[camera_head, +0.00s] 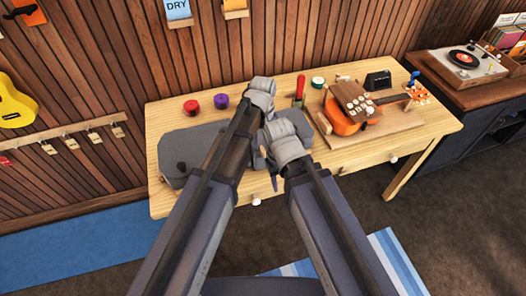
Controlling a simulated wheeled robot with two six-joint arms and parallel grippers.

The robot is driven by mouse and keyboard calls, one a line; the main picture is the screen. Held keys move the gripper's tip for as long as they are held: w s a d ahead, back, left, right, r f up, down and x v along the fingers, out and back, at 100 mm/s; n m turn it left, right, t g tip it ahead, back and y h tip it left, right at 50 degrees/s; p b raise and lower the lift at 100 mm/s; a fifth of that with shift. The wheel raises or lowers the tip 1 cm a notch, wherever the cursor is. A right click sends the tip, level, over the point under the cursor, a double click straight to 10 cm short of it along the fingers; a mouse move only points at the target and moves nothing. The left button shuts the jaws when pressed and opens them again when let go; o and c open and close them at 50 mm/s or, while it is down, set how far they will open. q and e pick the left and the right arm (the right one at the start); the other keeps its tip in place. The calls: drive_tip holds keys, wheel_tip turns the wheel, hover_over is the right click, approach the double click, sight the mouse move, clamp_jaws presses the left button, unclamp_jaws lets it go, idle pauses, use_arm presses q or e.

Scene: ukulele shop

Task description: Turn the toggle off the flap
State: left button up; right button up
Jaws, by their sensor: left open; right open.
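A grey case (180,148) lies on the wooden workbench, partly hidden by my arms. A small dark knob (181,167) shows on its near left part; I cannot tell whether it is the toggle. No flap can be made out clearly. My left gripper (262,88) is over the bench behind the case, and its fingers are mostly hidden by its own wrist. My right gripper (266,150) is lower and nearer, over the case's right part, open. I see nothing held in either gripper.
An orange ukulele (340,122) lies on a wooden board (395,126) at the bench's right. A red tin (191,107), a purple tin (221,101) and a red-and-green upright tool (300,88) stand along the back. A record player (466,62) is on the dark cabinet at right.

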sight(263, 150)
use_arm(q)
drive_tip(key=shift+f+b, duration=1.5)
drive_tip(key=shift+f, duration=0.5)
drive_tip(key=shift+c, duration=0.3)
clamp_jaws()
